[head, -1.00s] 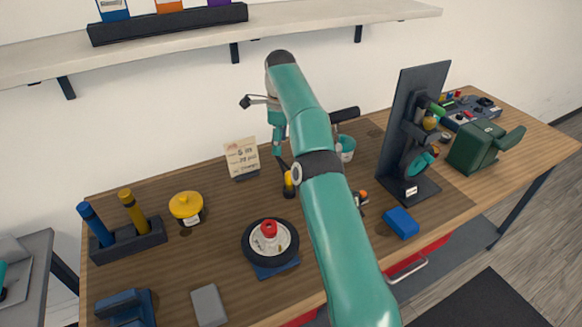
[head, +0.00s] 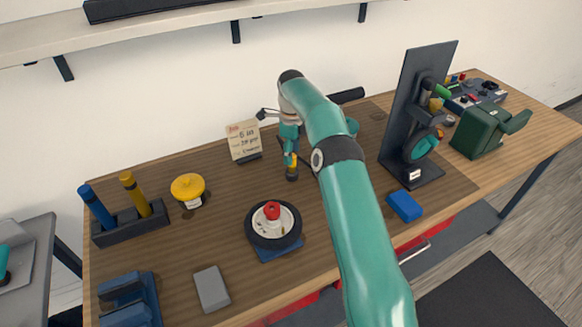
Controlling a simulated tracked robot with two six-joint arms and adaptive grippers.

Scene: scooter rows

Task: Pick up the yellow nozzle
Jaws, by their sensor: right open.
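The yellow nozzle (head: 292,161) stands upright on a small dark base near the middle of the table, in front of the note card. My right gripper (head: 288,155) is open and has its fingers down at the nozzle, partly covering it. I cannot tell from this angle whether the fingers touch it or whether it lies fully between them. My left gripper is not in view.
A tire on a wheel (head: 252,226) lies in front. A yellow-lidded jar (head: 188,187) and a tool holder (head: 130,225) stand to the left. A note card (head: 243,139) is close behind the gripper. A tall dark stand (head: 400,130) and a blue block (head: 404,206) are to the right.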

